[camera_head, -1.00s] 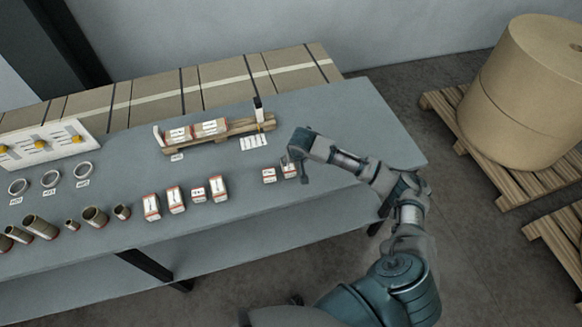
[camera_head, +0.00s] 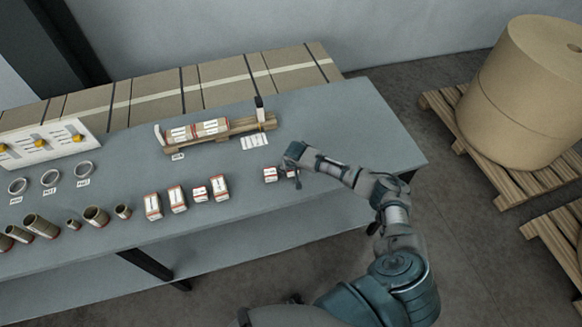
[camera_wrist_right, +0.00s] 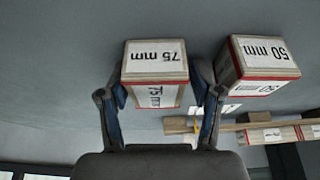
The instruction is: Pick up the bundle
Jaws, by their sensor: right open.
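A bundle labelled "75 mm" (camera_wrist_right: 155,62), kraft-coloured with white labels and red edging, sits between the two fingers of my right gripper (camera_wrist_right: 160,95) in the right wrist view. The fingers are open, one on each side of it; I cannot tell whether they touch it. A similar bundle labelled "50 mm" (camera_wrist_right: 258,62) stands close beside the right finger. In the head view my right gripper (camera_head: 292,178) is at the right-hand pair of bundles, partly hiding one; the other bundle (camera_head: 270,174) shows just left of it. My left gripper is not in view.
Several more bundles (camera_head: 177,198) stand left along the front of the grey table (camera_head: 340,125). Behind them is a wooden cradle (camera_head: 235,130) holding wrapped pieces. Brown tubes (camera_head: 40,226) and grey rings (camera_head: 51,177) lie farther left. The table's right end is clear.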

